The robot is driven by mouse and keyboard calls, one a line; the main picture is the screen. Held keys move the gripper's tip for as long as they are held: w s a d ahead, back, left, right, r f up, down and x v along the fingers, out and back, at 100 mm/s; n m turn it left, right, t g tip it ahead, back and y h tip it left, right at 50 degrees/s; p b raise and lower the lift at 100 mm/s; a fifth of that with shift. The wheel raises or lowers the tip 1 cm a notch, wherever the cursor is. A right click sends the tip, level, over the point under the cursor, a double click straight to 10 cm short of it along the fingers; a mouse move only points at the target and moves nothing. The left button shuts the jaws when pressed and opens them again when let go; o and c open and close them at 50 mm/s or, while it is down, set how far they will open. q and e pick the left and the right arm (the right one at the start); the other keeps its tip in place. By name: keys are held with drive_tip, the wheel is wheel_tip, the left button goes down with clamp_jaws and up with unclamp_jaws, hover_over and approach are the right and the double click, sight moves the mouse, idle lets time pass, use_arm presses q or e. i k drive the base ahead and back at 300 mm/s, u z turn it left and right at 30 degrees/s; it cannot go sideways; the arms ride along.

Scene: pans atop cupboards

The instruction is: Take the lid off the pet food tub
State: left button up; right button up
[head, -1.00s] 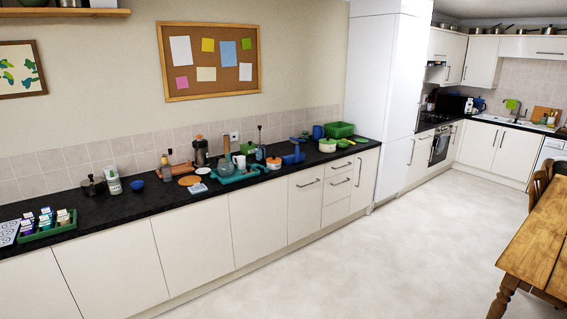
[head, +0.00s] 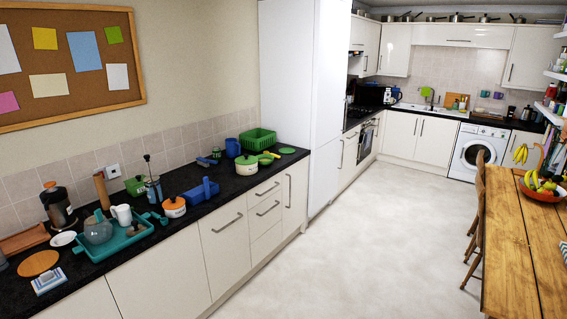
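I cannot make out a pet food tub for certain in the head view. A small white pot with an orange lid (head: 174,207) stands on the dark counter (head: 205,218) at the left. A green and white lidded pot (head: 246,165) stands farther along the same counter. Neither is clearly a pet food tub. Neither of my grippers shows in the view.
A teal tray (head: 105,257) with a glass vessel and a white mug (head: 122,214) crowds the near counter. A green basket (head: 258,140) sits by the tall white cupboard (head: 285,75). A wooden table (head: 525,265) stands at right. The floor between is clear.

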sight(246, 159)
drive_tip(key=z, duration=0.1)
drive_tip(key=i, duration=2.3)
drive_tip(key=u, duration=0.7)
drive_tip(key=i, duration=2.2)
drive_tip(key=u, duration=0.55)
